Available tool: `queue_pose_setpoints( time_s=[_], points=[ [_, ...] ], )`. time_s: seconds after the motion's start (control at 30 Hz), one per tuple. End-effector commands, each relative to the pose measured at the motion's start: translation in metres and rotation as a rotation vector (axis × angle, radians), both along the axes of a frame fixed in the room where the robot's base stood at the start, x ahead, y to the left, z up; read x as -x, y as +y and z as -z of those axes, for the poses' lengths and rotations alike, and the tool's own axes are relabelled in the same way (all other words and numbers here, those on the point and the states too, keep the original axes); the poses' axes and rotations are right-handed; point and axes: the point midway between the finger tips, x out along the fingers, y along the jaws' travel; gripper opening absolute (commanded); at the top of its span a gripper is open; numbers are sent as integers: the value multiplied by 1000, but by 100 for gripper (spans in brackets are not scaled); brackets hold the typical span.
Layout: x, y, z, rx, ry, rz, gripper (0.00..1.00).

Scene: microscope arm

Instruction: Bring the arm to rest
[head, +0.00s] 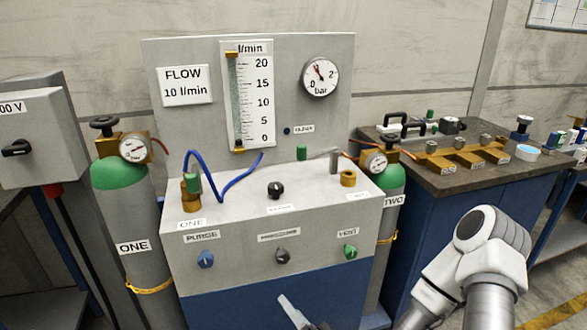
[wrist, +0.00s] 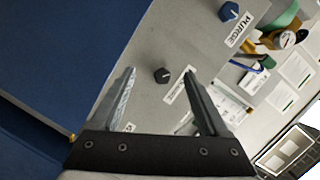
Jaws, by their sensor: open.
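My gripper (wrist: 160,75) is open and empty. In the wrist view its two fingers stand apart, with the dark middle knob (wrist: 162,76) of the panel seen between them. In the head view one pale finger of my gripper (head: 290,308) shows at the bottom edge, in front of the panel's blue lower part. My white and grey arm (head: 490,250) reaches in from the lower right. The rest of the gripper is hidden below the frame.
The grey gas panel (head: 235,255) has a blue PURGE knob (head: 205,258), a dark middle knob (head: 283,256) and a green VENT knob (head: 350,251). Cylinder ONE (head: 133,215) stands left, cylinder TWO (head: 392,200) right. A cluttered bench (head: 450,182) stands at right. Floor shows at lower right.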

Motion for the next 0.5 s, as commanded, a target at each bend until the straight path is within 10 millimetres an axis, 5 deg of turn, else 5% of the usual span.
queue_pose_setpoints(
  time_s=[0.27,0.5],
  points=[
    [-12,-15,5,391,57,-183,78],
    [-20,-47,-9,687,127,-257,78]
  ],
)
